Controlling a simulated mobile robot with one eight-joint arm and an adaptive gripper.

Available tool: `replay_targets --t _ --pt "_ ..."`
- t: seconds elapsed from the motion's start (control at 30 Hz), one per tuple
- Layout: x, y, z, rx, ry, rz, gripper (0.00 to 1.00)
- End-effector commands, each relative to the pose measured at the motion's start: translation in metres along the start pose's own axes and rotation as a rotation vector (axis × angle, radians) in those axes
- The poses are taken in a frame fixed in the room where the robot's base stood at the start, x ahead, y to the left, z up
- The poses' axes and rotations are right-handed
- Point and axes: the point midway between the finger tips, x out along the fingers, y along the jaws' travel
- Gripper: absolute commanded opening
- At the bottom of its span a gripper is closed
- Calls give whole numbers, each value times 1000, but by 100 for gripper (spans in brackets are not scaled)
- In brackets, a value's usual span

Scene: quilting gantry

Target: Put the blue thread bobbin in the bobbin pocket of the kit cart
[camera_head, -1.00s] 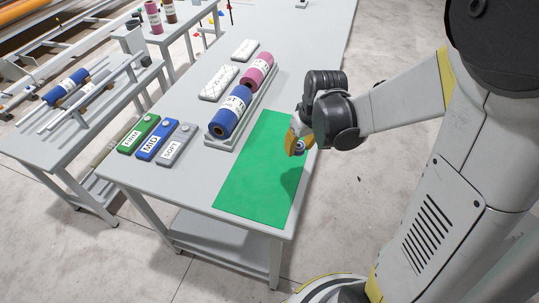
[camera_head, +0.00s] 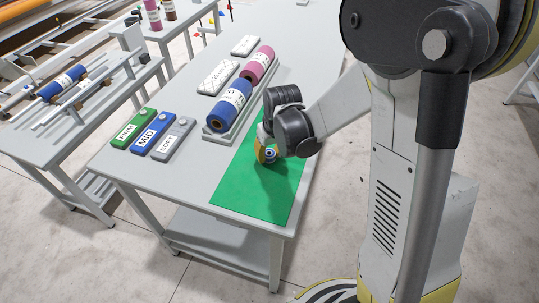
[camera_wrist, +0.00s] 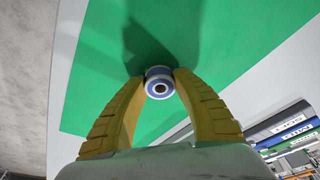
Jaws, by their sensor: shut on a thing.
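The blue thread bobbin (camera_wrist: 158,83) is a small spool with a pale rim, a blue band and a dark centre hole. In the wrist view it sits between the two yellow fingertips of my gripper (camera_wrist: 158,80), which is shut on it. In the head view the bobbin (camera_head: 269,154) shows small at the tips of my gripper (camera_head: 266,154), over the green mat (camera_head: 240,193). A shadow falls on the mat beneath; I cannot tell the exact height.
A rack with a blue roll (camera_head: 229,106) and a pink roll (camera_head: 258,63) stands left of my gripper. Green, blue and grey labelled blocks, FIRM (camera_head: 133,129), MID (camera_head: 156,136) and SOFT (camera_head: 175,141), lie further left. The mat's front part is clear.

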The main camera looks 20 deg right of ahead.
Motion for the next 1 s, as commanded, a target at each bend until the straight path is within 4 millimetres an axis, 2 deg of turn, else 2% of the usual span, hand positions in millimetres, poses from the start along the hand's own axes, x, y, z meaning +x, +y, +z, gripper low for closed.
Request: replay_targets --t 0.17,0.2,0.23,0.27,0.57,0.67,0.77,1.0 --pt "4 0 1 0 0 0 16" --pt "4 0 1 0 0 0 40" --pt "3 0 1 0 0 0 49" --pt "3 0 1 0 0 0 54" --pt "2 0 1 0 0 0 54" --pt "-5 0 -1 0 0 0 54" --pt "-22 0 -1 0 0 0 54" --pt "-79 0 -1 0 0 0 54"
